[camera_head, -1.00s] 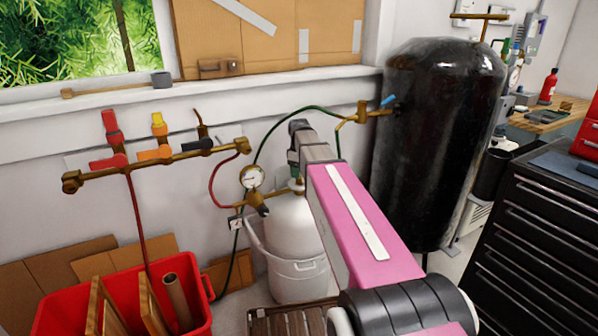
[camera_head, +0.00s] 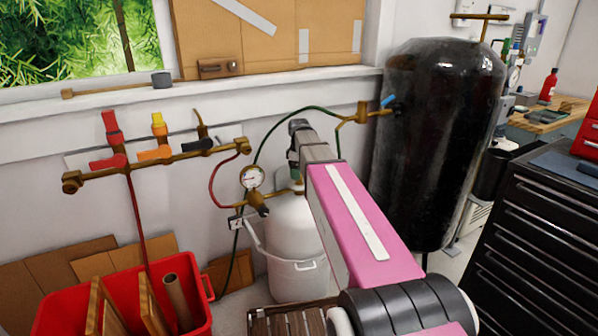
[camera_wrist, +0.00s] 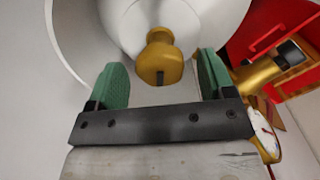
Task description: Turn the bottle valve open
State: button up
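A white gas bottle (camera_head: 292,225) stands in a white bucket-like holder against the wall; its top is partly hidden behind my arm. In the wrist view, the brass valve (camera_wrist: 159,57) sits on the white bottle top (camera_wrist: 125,25). My gripper (camera_wrist: 160,80) has two green finger pads, spread apart, with the valve between and just beyond them; I see gaps on both sides. In the head view my gripper (camera_head: 294,165) is by the bottle top, mostly hidden by my arm.
A pressure gauge (camera_head: 252,177) and brass fitting are left of the bottle. A brass manifold (camera_head: 175,155) with coloured handles is on the wall. A large black tank (camera_head: 435,140) stands right. A red bin (camera_head: 200,325) and a wooden crate (camera_head: 285,322) are below.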

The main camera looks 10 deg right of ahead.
jog(key=shift+r, duration=0.1)
notch_tip(320, 180, up, 11)
dwell(0.7)
jog(key=shift+s+f, duration=0.1)
jog(key=shift+f, duration=0.1)
